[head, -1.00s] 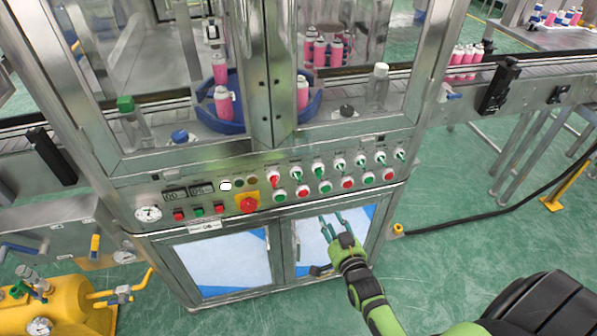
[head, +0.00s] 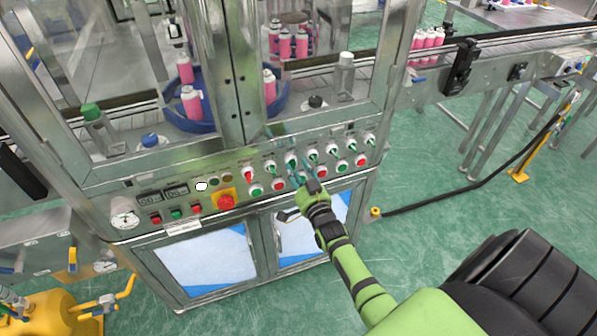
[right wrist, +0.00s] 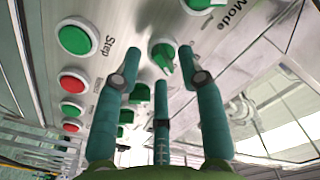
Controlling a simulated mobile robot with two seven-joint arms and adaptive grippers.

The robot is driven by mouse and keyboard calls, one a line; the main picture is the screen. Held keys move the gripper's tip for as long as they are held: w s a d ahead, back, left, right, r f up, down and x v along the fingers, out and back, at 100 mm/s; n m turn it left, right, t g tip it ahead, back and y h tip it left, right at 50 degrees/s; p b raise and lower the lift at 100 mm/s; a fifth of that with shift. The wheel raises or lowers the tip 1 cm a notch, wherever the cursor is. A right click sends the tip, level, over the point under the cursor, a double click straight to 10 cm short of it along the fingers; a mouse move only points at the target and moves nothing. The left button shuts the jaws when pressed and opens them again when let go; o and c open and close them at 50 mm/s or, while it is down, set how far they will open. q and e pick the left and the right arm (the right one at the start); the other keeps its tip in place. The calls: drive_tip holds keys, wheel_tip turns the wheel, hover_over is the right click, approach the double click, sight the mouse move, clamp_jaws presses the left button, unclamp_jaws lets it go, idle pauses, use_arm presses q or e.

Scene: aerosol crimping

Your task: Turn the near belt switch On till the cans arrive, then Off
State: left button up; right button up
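The machine's control panel (head: 215,190) carries a row of rotary switches, one with a red knob (head: 249,175) and several with green knobs. My right gripper (head: 298,175) is at the panel, in front of the middle of this row. In the right wrist view its teal fingers (right wrist: 157,70) are spread, with a green knob (right wrist: 163,60) between and just beyond the tips. I cannot tell whether they touch it. Which switch is the near belt's cannot be read. Pink cans (head: 428,40) stand on the conveyor at the right. My left gripper is out of view.
A row of push buttons (head: 342,166) lies below the switches, with a red emergency stop (head: 226,202) on yellow to the left. More pink cans (head: 191,102) stand behind the glass in a blue wheel. A black cable (head: 450,198) crosses the floor at right.

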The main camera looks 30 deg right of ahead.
drive_tip(key=shift+c, duration=0.4)
clamp_jaws()
drive_tip(key=shift+n, duration=0.4)
drive_tip(key=n, duration=1.1)
drive_tip(key=shift+r, duration=0.2)
drive_tip(key=shift+n, duration=0.3)
drive_tip(key=shift+o, duration=0.4)
unclamp_jaws()
